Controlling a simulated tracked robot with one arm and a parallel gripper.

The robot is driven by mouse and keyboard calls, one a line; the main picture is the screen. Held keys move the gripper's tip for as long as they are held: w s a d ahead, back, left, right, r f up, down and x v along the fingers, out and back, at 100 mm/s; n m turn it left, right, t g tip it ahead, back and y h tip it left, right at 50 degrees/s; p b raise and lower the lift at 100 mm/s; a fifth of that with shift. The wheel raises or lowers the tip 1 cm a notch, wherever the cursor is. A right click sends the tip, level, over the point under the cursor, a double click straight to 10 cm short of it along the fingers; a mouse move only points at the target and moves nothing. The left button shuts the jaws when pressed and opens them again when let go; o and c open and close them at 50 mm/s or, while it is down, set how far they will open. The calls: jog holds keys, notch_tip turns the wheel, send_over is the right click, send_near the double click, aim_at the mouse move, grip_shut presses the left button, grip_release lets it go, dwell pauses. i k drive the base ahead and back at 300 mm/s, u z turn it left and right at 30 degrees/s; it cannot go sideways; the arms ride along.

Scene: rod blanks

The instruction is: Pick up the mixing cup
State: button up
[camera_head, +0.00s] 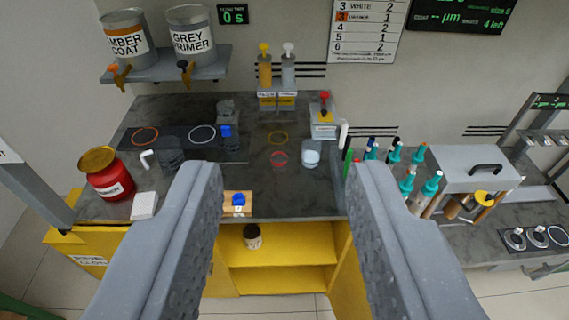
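My gripper (285,178) is open and empty, its two grey fingers wide apart in the foreground, pointing toward the dark counter (262,200). A darker see-through cup (170,154) stands farther left, beyond the left finger. No label shows which of them is the mixing cup. Both stand beyond the fingertips, apart from the gripper.
A red can (108,178) and white block (144,205) stand left. A blue-capped item (238,200) sits on a wooden block near the front edge. Pump bottles (265,68) stand at the back. The counter's middle is fairly clear.

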aim_at(279, 159)
jog(key=z, duration=0.05)
jog(key=i, duration=0.95)
jog(key=u, duration=0.1)
